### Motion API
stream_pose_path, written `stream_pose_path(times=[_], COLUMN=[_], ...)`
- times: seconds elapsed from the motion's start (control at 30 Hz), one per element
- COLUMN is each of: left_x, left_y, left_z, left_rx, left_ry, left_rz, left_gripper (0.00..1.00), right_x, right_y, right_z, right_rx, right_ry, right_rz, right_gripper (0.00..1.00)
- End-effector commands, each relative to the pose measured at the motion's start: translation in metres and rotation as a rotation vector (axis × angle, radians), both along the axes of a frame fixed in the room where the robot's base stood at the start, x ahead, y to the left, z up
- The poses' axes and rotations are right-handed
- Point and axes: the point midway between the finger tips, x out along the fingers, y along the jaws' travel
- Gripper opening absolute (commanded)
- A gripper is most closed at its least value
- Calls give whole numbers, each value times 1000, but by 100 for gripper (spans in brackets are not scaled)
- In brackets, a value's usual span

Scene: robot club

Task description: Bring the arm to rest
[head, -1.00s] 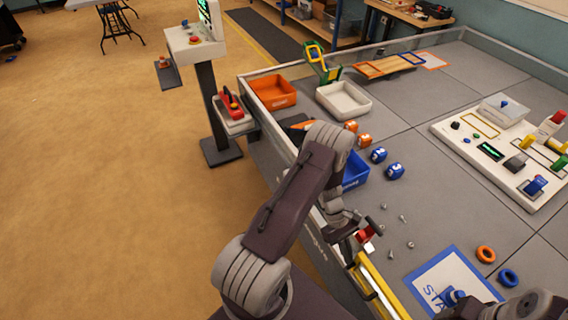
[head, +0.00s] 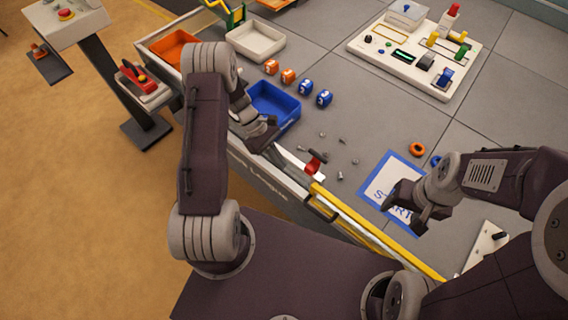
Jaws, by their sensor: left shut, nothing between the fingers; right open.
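My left arm rises at the left of the head view and bends down at its elbow. Its dark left gripper (head: 264,138) is shut and empty, over the near wall of the grey field, just in front of the blue bin (head: 289,122). My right arm comes in from the right. Its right gripper (head: 405,208) is open and empty, above the START mat (head: 376,186), and hides part of it.
A red-handled piece (head: 314,163) is at the near wall by the yellow bar (head: 350,214). Blue and orange numbered cubes (head: 324,98), loose screws, an orange ring (head: 417,149) and a white control panel (head: 372,48) occupy the field. An orange bin (head: 170,50) and white bin (head: 256,42) stand behind.

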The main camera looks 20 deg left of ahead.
Motion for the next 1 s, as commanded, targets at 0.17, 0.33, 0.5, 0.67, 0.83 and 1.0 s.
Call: stream_pose_path(times=[0.17,0.33,0.5,0.67,0.83,1.0], left_x=[0,7,19,-31,-84,-100], left_y=[0,-7,-40,-49,-27,-4], left_z=[0,10,91,146,156,139], left_rx=[0,9,81,247,409,468], left_ry=[0,-28,-195,-386,-573,-644], left_rz=[0,-30,-196,-518,-892,-1149], left_gripper=[0,0,0,0,0,0], right_x=[0,0,0,0,0,0], right_y=[0,0,0,0,0,0], right_z=[0,1,5,8,9,9], right_rx=[0,0,0,0,0,0], right_ry=[0,0,0,0,0,0], right_rz=[0,0,0,0,0,0], right_gripper=[60,60,60,60,60,60])
